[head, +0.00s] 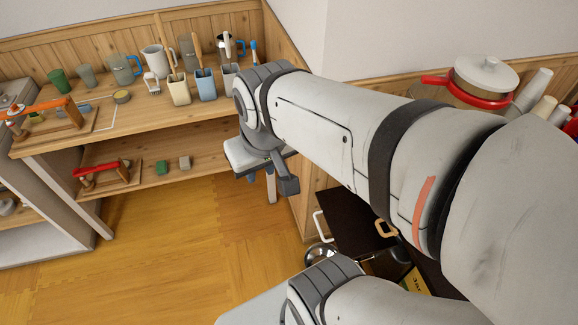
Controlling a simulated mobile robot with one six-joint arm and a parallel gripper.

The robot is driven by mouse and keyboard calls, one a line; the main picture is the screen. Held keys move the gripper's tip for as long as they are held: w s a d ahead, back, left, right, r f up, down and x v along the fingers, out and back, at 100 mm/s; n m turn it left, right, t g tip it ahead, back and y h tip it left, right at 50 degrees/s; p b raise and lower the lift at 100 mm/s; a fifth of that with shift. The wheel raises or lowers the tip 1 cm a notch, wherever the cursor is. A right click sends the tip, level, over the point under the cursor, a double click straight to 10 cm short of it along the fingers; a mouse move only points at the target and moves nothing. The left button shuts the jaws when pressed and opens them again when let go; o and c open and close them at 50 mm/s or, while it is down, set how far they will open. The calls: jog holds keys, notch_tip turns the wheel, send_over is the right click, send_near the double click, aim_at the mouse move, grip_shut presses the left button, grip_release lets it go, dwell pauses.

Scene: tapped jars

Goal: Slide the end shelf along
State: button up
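A wooden shelf unit stands along the back wall at the left. Its upper board (185,118) carries mugs, cups and tools. Its lower board (215,163) holds a red-handled device (100,172) and two small blocks. I cannot tell which board or unit is the end shelf. My arm reaches in from the right, its wrist near the right end of the upper board. The dark grey end of my gripper (287,184) points down there, seemingly apart from the boards. Its fingers are not clear, and nothing shows held in it.
At the right are a lidded pot (485,75) with red handles and a dark cabinet (350,225). The yellow wooden floor (170,250) is clear.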

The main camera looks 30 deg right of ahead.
jog(key=m+g+h+b, duration=0.3)
jog(key=g+h+b, duration=0.4)
jog(key=h+b, duration=1.6)
send_near(318, 224)
notch_tip(318, 224, up, 5)
jog(key=d+y+b, duration=0.2)
jog(key=y+b, duration=0.6)
jog(key=x, duration=0.7)
jog(key=shift+d+r, duration=0.1)
jog(key=shift+r, duration=0.1)
jog(key=shift+c, duration=0.2)
grip_shut()
